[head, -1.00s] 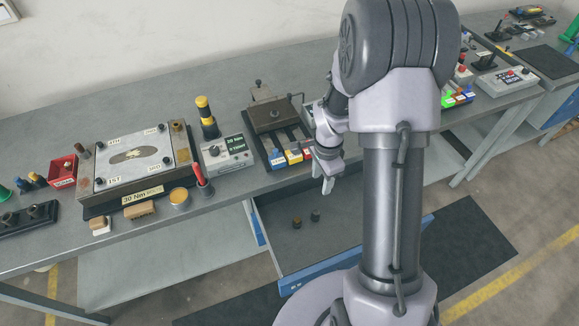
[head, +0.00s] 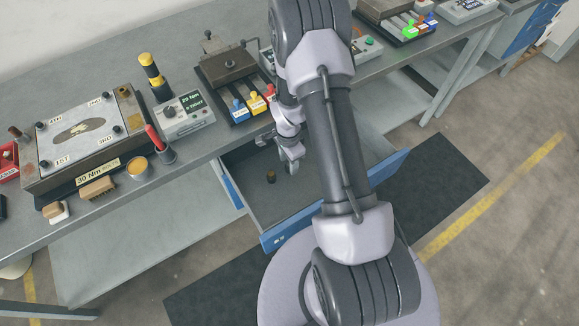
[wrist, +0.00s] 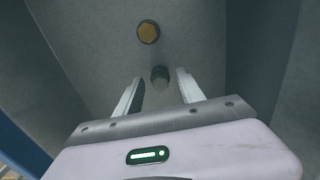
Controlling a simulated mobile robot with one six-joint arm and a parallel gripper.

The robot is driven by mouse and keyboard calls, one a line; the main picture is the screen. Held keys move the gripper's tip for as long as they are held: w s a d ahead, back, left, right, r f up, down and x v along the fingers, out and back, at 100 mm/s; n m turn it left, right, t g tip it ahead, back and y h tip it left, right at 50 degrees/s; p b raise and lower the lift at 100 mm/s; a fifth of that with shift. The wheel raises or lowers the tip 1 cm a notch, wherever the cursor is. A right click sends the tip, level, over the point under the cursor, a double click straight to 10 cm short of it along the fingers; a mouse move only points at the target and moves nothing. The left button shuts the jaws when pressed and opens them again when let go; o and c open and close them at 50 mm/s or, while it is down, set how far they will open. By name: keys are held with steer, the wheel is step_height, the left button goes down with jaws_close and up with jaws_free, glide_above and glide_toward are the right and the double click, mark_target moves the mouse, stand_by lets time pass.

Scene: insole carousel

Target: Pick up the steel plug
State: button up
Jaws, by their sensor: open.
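The steel plug (wrist: 160,75) is a small dark grey cylinder on the floor of the open drawer (head: 284,234). In the wrist view it lies between the tips of my gripper (wrist: 158,82), which is open with a finger to either side. I cannot tell how far above the plug the fingertips are. In the head view my gripper (head: 291,164) reaches down into the drawer, and the steel plug is not discernible there. A brass-coloured plug (head: 271,177) stands apart in the drawer; it also shows in the wrist view (wrist: 148,31), beyond the steel plug.
The drawer walls surround my gripper. Above is the grey bench with a fixture plate (head: 84,134), a control box (head: 186,115), a yellow-black post (head: 153,72) and a red-handled tool (head: 157,139). The drawer floor around the plugs is otherwise clear.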

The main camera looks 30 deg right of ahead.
steer(key=shift+r, duration=0.15)
jaws_close()
step_height(320, 180, up, 10)
steer(key=p, duration=0.3)
